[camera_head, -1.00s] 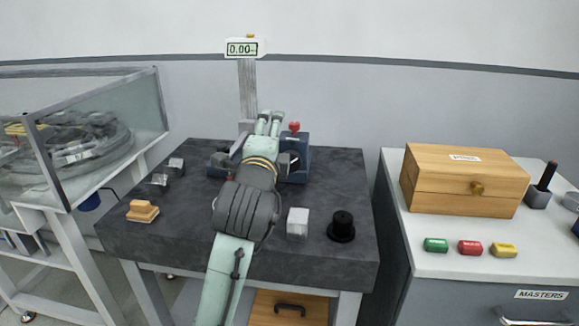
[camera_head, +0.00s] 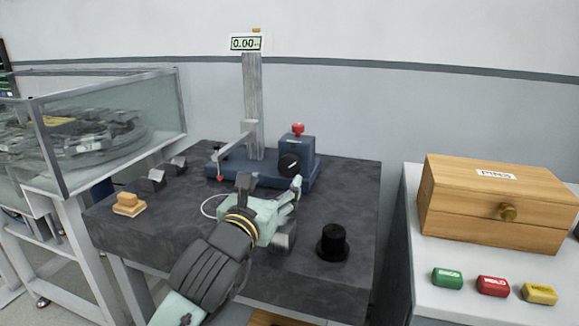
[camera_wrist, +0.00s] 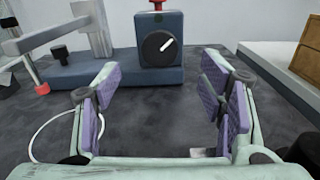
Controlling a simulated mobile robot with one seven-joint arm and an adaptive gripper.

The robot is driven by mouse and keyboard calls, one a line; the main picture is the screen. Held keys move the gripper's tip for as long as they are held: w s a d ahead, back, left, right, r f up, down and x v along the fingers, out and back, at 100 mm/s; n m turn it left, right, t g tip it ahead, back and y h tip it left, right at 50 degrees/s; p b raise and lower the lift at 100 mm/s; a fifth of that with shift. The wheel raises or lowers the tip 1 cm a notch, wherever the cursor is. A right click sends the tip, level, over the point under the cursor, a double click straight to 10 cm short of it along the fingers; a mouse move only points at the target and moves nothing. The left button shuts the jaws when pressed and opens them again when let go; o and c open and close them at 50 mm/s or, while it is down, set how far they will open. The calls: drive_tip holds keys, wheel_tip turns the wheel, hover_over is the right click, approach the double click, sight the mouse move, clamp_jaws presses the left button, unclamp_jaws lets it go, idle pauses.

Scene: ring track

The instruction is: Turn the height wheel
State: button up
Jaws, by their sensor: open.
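The height wheel (camera_head: 290,163) is a black round knob with a white pointer line, on the front of a dark blue block (camera_head: 300,148) with a red knob on top. In the wrist view the wheel (camera_wrist: 159,48) faces me, its pointer slanting to the upper right. My gripper (camera_head: 271,188) is open and empty, in front of the block and apart from the wheel. In the wrist view the wheel lies ahead, between and beyond the purple-padded fingers (camera_wrist: 160,88). The display (camera_head: 245,43) on the column reads 0.00.
The gauge's column (camera_head: 252,100) and red-tipped side arm (camera_head: 232,146) stand left of the wheel. A black round piece (camera_head: 332,242) stands front right on the dark slab (camera_head: 352,200). A metal block (camera_head: 284,240) is partly hidden by my gripper. A wooden box (camera_head: 460,205) is at right.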

sight(286, 165)
drive_tip(key=p+x, duration=0.3)
drive_tip(key=x, duration=0.7)
drive_tip(key=shift+w, duration=0.1)
drive_tip(key=shift+c, duration=0.4)
drive_tip(key=c, duration=1.1)
drive_tip(key=shift+f+b, duration=0.1)
drive_tip(key=shift+b, duration=0.2)
drive_tip(key=n+b, duration=0.3)
drive_tip(key=shift+f+n, duration=0.1)
drive_tip(key=shift+n, duration=0.3)
drive_tip(key=n+b, duration=0.2)
drive_tip(key=n, duration=0.3)
drive_tip(key=shift+a, duration=0.15)
drive_tip(key=shift+n, duration=0.4)
